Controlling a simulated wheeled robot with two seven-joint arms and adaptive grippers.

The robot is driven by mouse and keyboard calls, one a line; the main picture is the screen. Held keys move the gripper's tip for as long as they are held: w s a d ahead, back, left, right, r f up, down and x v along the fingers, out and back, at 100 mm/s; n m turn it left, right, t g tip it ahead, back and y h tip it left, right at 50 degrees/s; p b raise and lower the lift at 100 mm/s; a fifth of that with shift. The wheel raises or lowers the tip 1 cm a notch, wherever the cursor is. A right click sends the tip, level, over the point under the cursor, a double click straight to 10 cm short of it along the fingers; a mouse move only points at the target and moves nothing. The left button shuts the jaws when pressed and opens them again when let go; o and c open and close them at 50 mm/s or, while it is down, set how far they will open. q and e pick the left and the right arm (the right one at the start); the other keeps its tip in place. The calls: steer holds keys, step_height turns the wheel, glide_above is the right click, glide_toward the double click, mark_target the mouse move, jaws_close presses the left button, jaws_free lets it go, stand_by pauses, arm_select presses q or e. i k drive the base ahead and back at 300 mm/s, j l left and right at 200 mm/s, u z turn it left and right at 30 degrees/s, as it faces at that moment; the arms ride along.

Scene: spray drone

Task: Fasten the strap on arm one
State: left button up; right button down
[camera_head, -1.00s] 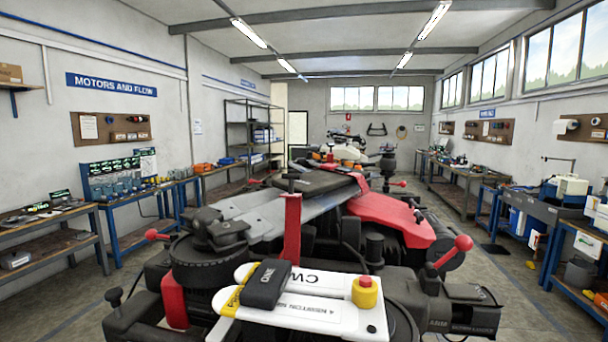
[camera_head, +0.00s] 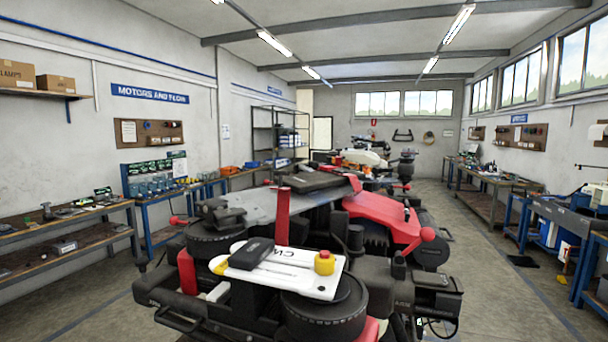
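A large black, grey and red machine, which looks like the folded spray drone (camera_head: 385,210), fills the middle of the head view. On its near side lies a white plate (camera_head: 305,283) with partly legible black lettering. A black block or strap piece (camera_head: 251,254) lies across the plate's left part, with a yellow patch beside it. I cannot tell whether it is fastened. A red knob on a yellow base (camera_head: 324,262) stands at the plate's right. A red upright post (camera_head: 283,213) rises behind the plate. I can make out neither of my grippers.
Red ball-ended levers (camera_head: 427,235) stick out from the machine's sides. A workbench with small parts (camera_head: 75,215) lines the left wall, and a blue-framed bench (camera_head: 560,235) stands at the right. Metal shelving (camera_head: 278,135) stands behind. The floor is open on both sides.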

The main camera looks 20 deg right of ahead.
mark_target(284, 195)
steer(key=k+l, duration=0.3)
steer(key=k, duration=0.15)
steer(key=k+l, duration=0.3)
steer(key=k, duration=0.15)
steer(key=k+l, duration=0.3)
steer(key=k+u, duration=0.05)
steer(key=k, duration=0.05)
